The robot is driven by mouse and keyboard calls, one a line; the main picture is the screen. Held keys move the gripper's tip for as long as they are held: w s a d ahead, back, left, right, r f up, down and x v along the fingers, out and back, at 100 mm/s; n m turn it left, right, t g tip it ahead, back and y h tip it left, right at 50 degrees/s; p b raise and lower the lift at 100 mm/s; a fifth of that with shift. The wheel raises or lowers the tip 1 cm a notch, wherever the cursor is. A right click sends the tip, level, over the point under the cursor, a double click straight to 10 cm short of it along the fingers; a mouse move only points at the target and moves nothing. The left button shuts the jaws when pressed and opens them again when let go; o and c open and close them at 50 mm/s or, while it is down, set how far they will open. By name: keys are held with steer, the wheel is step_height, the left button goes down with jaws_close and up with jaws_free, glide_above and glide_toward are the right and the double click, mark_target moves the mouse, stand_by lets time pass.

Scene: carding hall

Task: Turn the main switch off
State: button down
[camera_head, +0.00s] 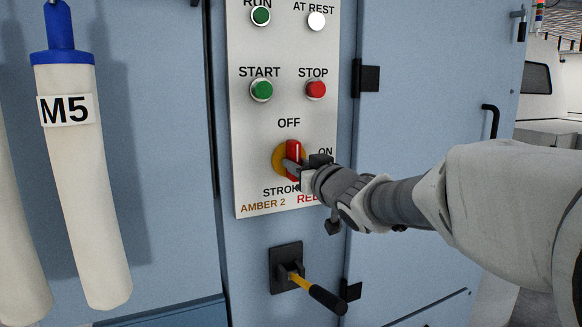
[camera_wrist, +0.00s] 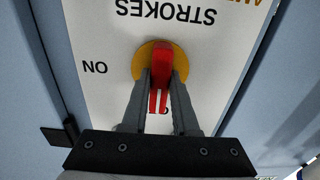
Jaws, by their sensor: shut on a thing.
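The main switch (camera_head: 294,158) is a red handle with a white line on a round yellow plate, low on the white control panel (camera_head: 245,150). OFF is printed above it and ON to its right. The handle stands close to upright, its white line towards OFF. My gripper (camera_head: 291,169) reaches in from the right and is shut on the handle. In the wrist view, turned upside down, the red handle (camera_wrist: 161,75) sits between the two grey fingers of my gripper (camera_wrist: 160,82). The handle points down there and partly hides the OFF lettering.
Green START (camera_head: 262,89) and red STOP (camera_head: 316,89) buttons sit above the switch. A yellow lever with black grip (camera_head: 326,299) sticks out below the panel. White tubes, one labelled M5 (camera_head: 80,190), hang at left. A black door handle (camera_head: 491,121) is at right.

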stand_by(0.3)
steer(key=c, duration=0.7)
jaws_free()
steer(key=shift+s, duration=0.1)
steer(key=shift+p+v, duration=1.55)
steer(key=shift+v, duration=7.05)
